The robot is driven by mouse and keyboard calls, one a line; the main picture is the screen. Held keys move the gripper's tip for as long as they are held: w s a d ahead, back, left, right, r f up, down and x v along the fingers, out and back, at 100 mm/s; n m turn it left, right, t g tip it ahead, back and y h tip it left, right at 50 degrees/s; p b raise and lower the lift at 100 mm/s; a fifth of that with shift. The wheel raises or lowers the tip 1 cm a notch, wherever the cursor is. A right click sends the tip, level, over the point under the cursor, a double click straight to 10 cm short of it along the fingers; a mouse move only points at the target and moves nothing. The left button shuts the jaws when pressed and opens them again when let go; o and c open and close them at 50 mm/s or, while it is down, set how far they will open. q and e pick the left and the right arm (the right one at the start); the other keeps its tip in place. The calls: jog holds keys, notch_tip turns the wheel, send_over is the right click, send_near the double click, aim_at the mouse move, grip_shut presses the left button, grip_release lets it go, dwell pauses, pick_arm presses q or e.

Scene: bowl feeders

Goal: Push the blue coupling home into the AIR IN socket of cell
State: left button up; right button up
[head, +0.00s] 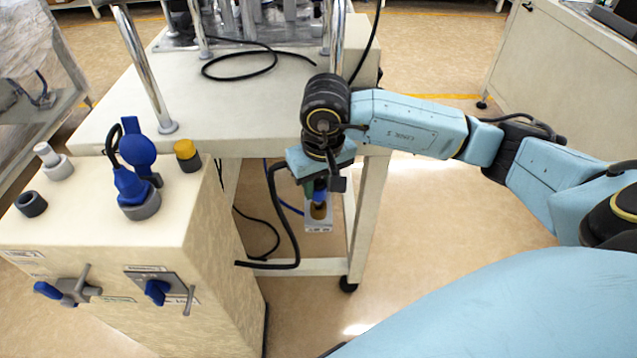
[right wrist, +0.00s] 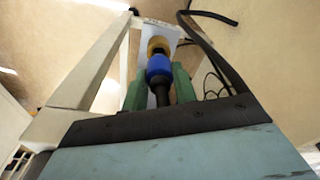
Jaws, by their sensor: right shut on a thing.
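The blue coupling (head: 320,187) is held below my right wrist, beside the table leg; it also shows in the right wrist view (right wrist: 159,67). My right gripper (right wrist: 160,82) is shut on it, with one green finger on each side. A brass-coloured socket (right wrist: 158,45) on a pale labelled block (head: 318,225) lies straight beyond the coupling's end, and it also shows in the head view (head: 318,210). Coupling and socket look lined up and touching or nearly so; I cannot tell how deep the coupling sits. The socket's label is unreadable. My left gripper is not in view.
A black hose (head: 283,220) hangs in a loop left of my right gripper. The table (head: 240,100) stands above and behind it. A cream cabinet (head: 100,230) with a blue plug (head: 130,185) and knobs stands left. Floor right of the table leg is clear.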

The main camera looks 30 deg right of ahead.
dwell(0.9)
jog(key=shift+f+b, duration=1.3)
jog(key=shift+b, duration=0.2)
dwell(0.3)
jog(key=o, duration=1.3)
jog(key=shift+o, duration=0.2)
jog(key=shift+r, duration=0.15)
jog(key=shift+s+r+p, duration=0.2)
jog(key=shift+r+p, duration=0.9)
jog(key=shift+r, duration=0.65)
jog(key=shift+s+r+p, duration=0.15)
jog(key=shift+r+p, duration=0.95)
jog(key=shift+r, duration=0.65)
